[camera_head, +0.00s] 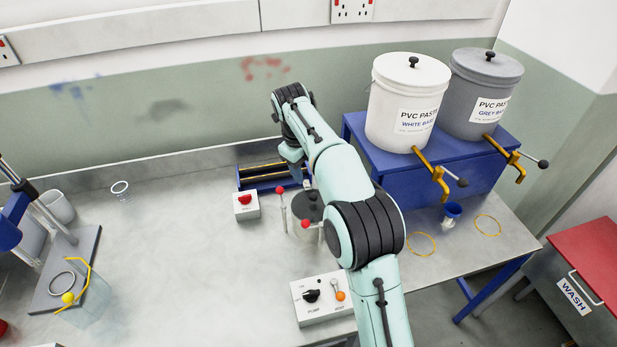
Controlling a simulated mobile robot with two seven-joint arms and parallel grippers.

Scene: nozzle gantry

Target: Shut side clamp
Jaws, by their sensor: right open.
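My right arm reaches over the bench, and my right gripper (297,172) points down at the blue gantry frame (245,184) with its yellow rods. The gripper is open; its fingers are small and partly hidden by my forearm. A dark round part (308,203) lies just in front of it, beside upright pins with red knobs (280,189). My arm hides the frame's right side. I cannot tell for sure which part is the side clamp or how it stands. A yellow bent lever with a ball knob (68,297) shows on the fixture at the left. My left gripper is not in view.
A red-button box (245,206) and a pump control box (322,306) stand near the arm. White (409,90) and grey (484,80) paste buckets sit on a blue stand (440,187) at the right. The bench (175,240) left of the gantry is mostly clear.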

